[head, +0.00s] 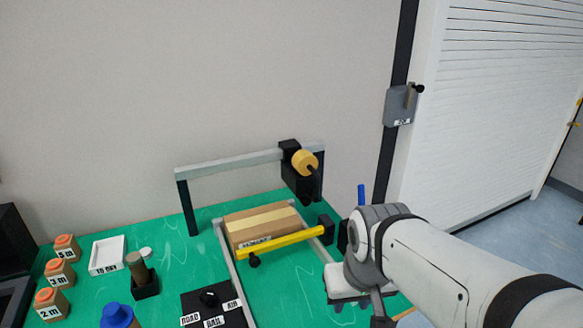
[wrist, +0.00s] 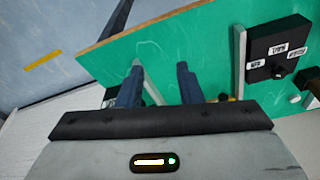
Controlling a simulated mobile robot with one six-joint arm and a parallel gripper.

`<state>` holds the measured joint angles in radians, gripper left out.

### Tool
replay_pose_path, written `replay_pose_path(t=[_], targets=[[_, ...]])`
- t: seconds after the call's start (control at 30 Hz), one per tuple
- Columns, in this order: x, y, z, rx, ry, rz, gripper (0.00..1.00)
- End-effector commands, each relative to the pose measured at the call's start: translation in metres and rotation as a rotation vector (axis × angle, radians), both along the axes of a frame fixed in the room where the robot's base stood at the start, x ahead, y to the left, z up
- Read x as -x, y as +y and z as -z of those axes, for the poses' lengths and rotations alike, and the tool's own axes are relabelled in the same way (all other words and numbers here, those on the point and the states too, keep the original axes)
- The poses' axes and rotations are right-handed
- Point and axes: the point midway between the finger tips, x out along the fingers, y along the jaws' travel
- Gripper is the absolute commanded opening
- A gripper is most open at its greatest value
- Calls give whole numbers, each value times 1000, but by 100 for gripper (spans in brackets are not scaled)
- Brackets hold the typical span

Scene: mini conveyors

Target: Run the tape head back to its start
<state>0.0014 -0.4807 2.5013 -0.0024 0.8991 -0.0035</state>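The tape head (head: 300,172) is a black carriage with a yellow tape roll and a dark handle. It sits at the right part of the grey overhead rail (head: 235,160). A brown carton (head: 258,222) with a lighter tape strip along its top lies below, behind a yellow bar (head: 285,241). In the head view my gripper is low and right of the carton, mostly hidden by my wrist. In the wrist view my gripper (wrist: 160,80) shows two dark fingers spread apart with nothing between them. The tape head is not visible in the wrist view.
A selector panel (head: 195,301) marked ROAD, RAIL, AIR is at the front; it also shows in the wrist view (wrist: 262,70). The green board (head: 180,235) is partly bare.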

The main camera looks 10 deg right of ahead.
Motion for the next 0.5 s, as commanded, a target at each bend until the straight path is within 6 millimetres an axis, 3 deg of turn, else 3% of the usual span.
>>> replay_pose_path(t=[0.17,0.27,0.37,0.5], targets=[[-4,-2,2,5,-11,4,33],[-24,-15,6,34,-72,31,33],[-65,-34,12,85,-199,62,33],[-142,-64,13,153,-461,74,33]])
